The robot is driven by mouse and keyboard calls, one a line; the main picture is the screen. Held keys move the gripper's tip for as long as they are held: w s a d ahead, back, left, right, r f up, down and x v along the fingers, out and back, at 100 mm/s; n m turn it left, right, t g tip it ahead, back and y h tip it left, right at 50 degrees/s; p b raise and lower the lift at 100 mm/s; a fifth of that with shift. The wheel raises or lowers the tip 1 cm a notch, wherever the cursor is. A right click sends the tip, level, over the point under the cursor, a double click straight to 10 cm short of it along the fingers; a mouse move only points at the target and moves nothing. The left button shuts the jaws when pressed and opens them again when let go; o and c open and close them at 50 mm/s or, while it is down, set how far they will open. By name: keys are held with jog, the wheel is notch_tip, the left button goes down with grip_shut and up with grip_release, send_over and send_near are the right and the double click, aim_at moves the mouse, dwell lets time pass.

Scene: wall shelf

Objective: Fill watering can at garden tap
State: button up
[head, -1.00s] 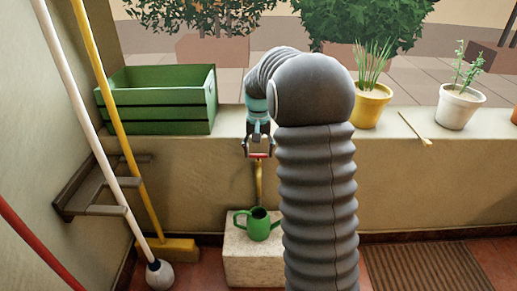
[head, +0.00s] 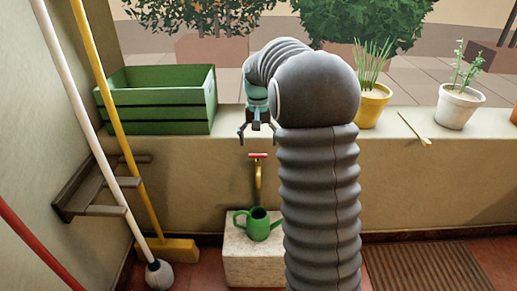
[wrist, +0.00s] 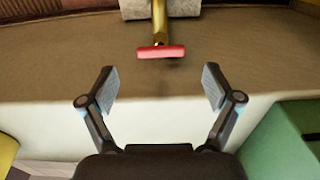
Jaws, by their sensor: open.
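The green watering can (head: 258,224) stands upright on a pale stone block (head: 245,262), below the garden tap. The tap has a brass body (head: 259,183) and a red handle (head: 258,156) on the wall. My gripper (head: 257,140) is open and empty, just above the red handle and apart from it. In the wrist view the red handle (wrist: 161,52) lies beyond the open fingertips (wrist: 160,88), roughly centred between them. The brass tap body (wrist: 160,18) runs away behind it. I cannot tell whether water flows.
A green crate (head: 160,118) stands on the ledge at left, with a yellow pot (head: 370,106) and a white pot (head: 458,108) at right. A white pole (head: 95,110) and a yellow broom (head: 118,130) lean at left by a small rack (head: 90,198).

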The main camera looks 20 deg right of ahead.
aim_at(259, 154)
notch_tip(259, 154, up, 8)
dwell(0.4)
dwell(0.3)
jog(key=s+a+f+n, duration=0.1)
jog(key=s+f, duration=0.2)
jog(key=f, duration=0.2)
jog(key=s+a+r+n+t, duration=0.1)
jog(key=s+a+t, duration=0.1)
jog(key=s, duration=0.7)
jog(key=s+a+r+n+t, duration=0.1)
jog(key=s+a, duration=0.4)
jog(key=s, duration=0.5)
jog(key=s+a+n+t, duration=0.1)
jog(key=s+a, duration=0.3)
jog(key=s, duration=0.5)
jog(key=shift+s+a+r+n+t, duration=0.15)
jog(key=shift+s+r+n+t, duration=0.25)
jog(key=shift+t, duration=0.4)
